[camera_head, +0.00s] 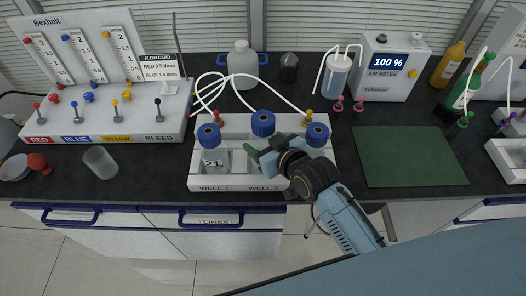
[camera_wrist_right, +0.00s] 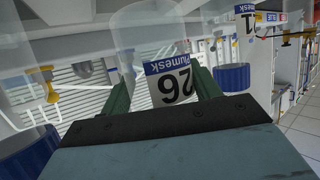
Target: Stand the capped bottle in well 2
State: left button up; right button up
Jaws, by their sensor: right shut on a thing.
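The white well rack (camera_head: 215,188) stands on the dark bench, with WELL 1 and WELL 2 marked on its front. The capped bottle (camera_head: 263,124), with a blue cap, shows at the middle of the rack, above the WELL 2 mark. My right gripper (camera_head: 262,157) is shut on this clear bottle, whose label reads 26 in the right wrist view (camera_wrist_right: 174,82). It looks upright; the gripper hides its lower part, so I cannot tell whether its base is seated. Bottle 21 (camera_head: 214,158) stands in well 1. Another blue-capped bottle (camera_head: 318,134) is at the rack's right end. My left gripper is not in view.
White tubes (camera_head: 209,92) and coloured connectors lie behind the rack. A clear beaker (camera_head: 100,162) is to the left. A green mat (camera_head: 410,157) to the right is clear. The air meter (camera_head: 386,68) stands at the back.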

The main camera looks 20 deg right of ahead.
jog(key=shift+w+f, duration=0.1)
jog(key=shift+f, duration=0.3)
notch_tip(320, 180, down, 2)
jog(key=shift+f, duration=0.25)
jog(key=shift+f+b, duration=0.3)
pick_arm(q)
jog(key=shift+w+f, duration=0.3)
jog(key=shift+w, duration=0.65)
pick_arm(e)
jog(key=o, duration=0.8)
jog(key=shift+f, duration=0.25)
jog(key=o, duration=0.4)
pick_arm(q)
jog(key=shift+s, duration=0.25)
